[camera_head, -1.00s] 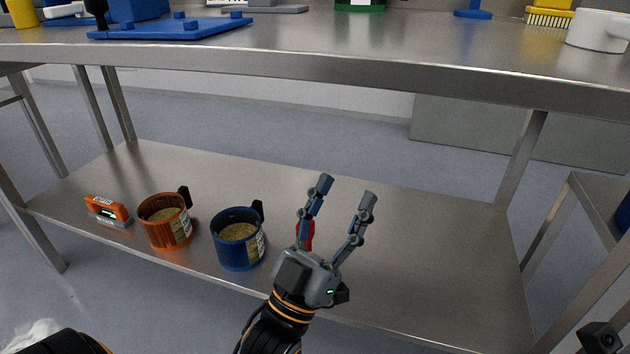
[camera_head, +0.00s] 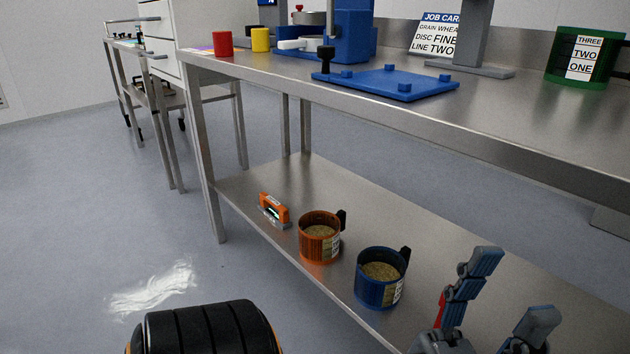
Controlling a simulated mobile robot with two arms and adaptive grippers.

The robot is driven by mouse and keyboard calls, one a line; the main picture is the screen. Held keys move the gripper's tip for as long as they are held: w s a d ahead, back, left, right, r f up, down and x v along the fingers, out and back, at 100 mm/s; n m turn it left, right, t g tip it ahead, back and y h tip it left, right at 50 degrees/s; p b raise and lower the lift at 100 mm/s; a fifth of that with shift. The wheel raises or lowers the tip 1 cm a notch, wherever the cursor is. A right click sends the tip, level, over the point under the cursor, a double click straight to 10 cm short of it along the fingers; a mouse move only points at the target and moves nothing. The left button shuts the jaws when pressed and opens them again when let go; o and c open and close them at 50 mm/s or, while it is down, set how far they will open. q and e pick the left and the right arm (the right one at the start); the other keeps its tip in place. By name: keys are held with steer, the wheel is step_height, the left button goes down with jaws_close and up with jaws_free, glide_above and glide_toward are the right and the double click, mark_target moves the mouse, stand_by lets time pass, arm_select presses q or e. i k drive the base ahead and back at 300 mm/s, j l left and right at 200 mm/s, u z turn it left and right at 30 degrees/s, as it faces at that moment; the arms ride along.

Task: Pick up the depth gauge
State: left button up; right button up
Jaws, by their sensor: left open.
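An orange device with a grey base and a small display, which looks like the depth gauge (camera_head: 274,210), lies on the lower shelf (camera_head: 335,182) near its left end. My left gripper (camera_head: 512,292) is open at the bottom right, with its fingers spread and nothing between them. It is well to the right of the gauge, past the orange and blue cups. A red item (camera_head: 440,308) is partly hidden behind one of its fingers. My right gripper is not in view.
An orange cup (camera_head: 320,238) and a blue cup (camera_head: 380,277), both holding grainy material, stand on the lower shelf between the gauge and my left gripper. The upper bench top (camera_head: 490,115) overhangs the shelf.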

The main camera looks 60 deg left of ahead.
mark_target(269, 206)
steer(key=u, duration=2.3)
